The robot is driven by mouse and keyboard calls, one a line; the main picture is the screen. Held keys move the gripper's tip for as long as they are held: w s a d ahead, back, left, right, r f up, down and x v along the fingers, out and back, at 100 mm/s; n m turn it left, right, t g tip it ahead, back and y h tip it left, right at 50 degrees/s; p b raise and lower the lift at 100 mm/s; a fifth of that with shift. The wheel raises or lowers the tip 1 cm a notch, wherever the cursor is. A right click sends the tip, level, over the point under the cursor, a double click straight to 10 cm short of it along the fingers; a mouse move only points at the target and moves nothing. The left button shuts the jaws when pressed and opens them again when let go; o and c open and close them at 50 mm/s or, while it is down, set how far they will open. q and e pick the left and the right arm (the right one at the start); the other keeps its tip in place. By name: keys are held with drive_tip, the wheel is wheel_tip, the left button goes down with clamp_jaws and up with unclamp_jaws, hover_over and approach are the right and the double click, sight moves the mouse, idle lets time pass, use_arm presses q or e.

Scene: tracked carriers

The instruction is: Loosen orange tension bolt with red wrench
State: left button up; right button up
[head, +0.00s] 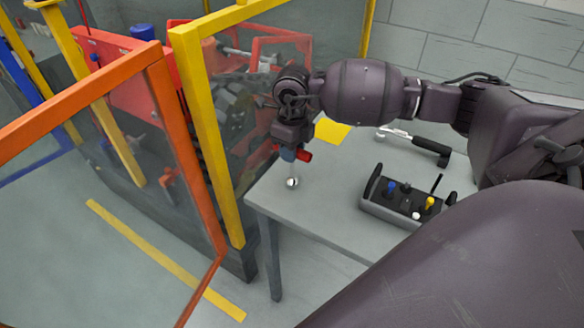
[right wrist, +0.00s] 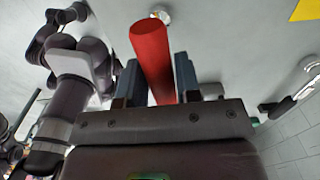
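My right gripper (head: 290,152) is above the near left corner of the grey table, fingers pointing down. Its two blue-grey fingers (right wrist: 157,82) are closed on the red handle of the red wrench (right wrist: 151,55), which sticks out between them in the right wrist view. The red handle end (head: 304,155) shows beside the fingers in the head view. A shiny round metal piece (head: 292,183) is just below the gripper; it looks like the wrench's head, but I cannot tell for sure. I cannot make out the orange tension bolt. My left gripper is not visible.
The grey table (head: 330,218) carries a control box (head: 400,205) with coloured knobs, a black-handled tool (head: 428,145) and a yellow patch (head: 332,131). Left of it stand a yellow-framed clear panel (head: 205,130), an orange-framed one (head: 185,150) and a red tracked machine (head: 125,75).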

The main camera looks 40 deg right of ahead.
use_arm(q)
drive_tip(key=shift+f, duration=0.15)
use_arm(e)
clamp_jaws()
drive_tip(key=shift+r, duration=0.1)
drive_tip(key=shift+r+p, duration=1.75)
drive_tip(key=shift+r, duration=1.7)
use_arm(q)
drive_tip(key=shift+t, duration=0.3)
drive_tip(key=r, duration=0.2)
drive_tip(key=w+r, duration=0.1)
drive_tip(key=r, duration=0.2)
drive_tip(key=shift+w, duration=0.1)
use_arm(e)
drive_tip(key=shift+f, duration=0.1)
